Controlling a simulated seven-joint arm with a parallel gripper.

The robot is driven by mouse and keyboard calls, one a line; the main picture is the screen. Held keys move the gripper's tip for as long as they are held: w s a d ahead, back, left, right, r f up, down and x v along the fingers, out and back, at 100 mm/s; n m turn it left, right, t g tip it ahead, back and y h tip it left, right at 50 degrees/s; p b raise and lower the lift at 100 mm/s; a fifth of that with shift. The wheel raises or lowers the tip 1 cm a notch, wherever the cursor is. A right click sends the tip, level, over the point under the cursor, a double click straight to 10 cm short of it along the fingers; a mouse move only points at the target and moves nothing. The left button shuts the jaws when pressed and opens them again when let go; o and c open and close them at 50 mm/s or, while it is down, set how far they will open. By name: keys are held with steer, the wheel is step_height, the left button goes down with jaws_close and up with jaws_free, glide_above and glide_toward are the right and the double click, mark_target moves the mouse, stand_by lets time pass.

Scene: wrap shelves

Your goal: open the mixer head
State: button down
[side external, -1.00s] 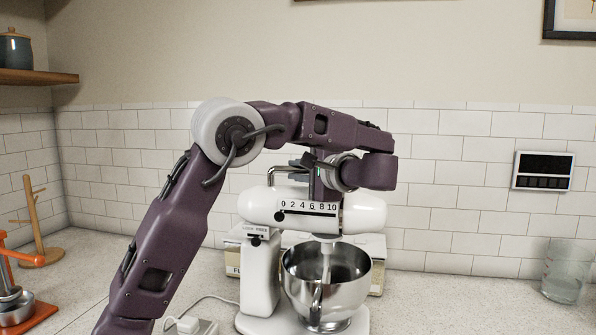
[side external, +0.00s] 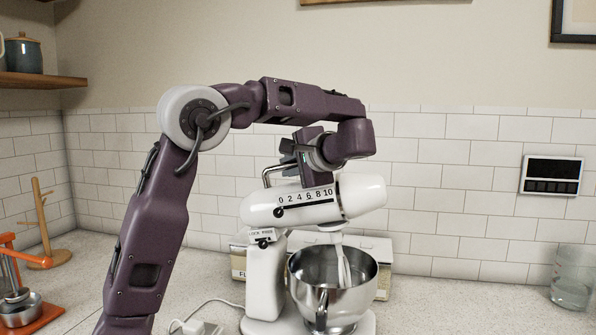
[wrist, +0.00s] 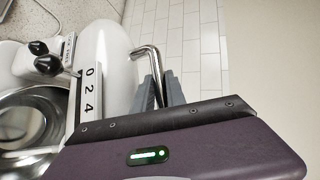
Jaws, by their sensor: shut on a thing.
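The white stand mixer stands on the counter, and its head (side external: 358,198) is tilted, the front end raised above the base. A metal handle (side external: 267,177) rises from the top of the head and also shows in the wrist view (wrist: 151,58). My gripper (side external: 290,158) is at the top of this handle. In the wrist view my gripper (wrist: 160,88) has its grey fingers shut on the handle, one on each side. The steel bowl (side external: 337,282) sits on the base, and the beater (side external: 343,262) hangs from the head into its upper part.
A box (side external: 384,250) stands right behind the mixer. A glass (side external: 572,277) stands at the far right. An orange-based device (side external: 30,318) and a wooden mug tree (side external: 42,225) are at the left.

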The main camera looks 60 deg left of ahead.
steer(key=shift+s+a+r+n+t+h, duration=0.15)
steer(key=shift+s+a+n+h, duration=0.1)
steer(key=shift+s+a, duration=0.15)
steer(key=shift+s+a+r+n+t+h, duration=0.1)
steer(key=shift+s+a+r+n+h, duration=0.1)
steer(key=shift+s+a+h, duration=0.15)
steer(key=shift+s+a+r+n+t+h, duration=0.1)
steer(key=shift+s+a+r+n+h, duration=0.1)
steer(key=shift+s+a, duration=0.25)
steer(key=shift+s+a+n+t+h, duration=0.4)
steer(key=shift+s+a+h, duration=0.3)
steer(key=shift+s+a, duration=0.25)
steer(key=shift+s+a+f+n+t+h, duration=0.2)
steer(key=shift+s+a+n+t+h, duration=0.15)
steer(key=shift+s+a+n+h, duration=0.5)
steer(key=shift+s+a+f+t+h, duration=0.25)
steer(key=shift+s+a+t, duration=0.15)
steer(key=shift+s+a, duration=0.4)
steer(key=c, duration=1.6)
jaws_free()
steer(key=shift+c, duration=0.2)
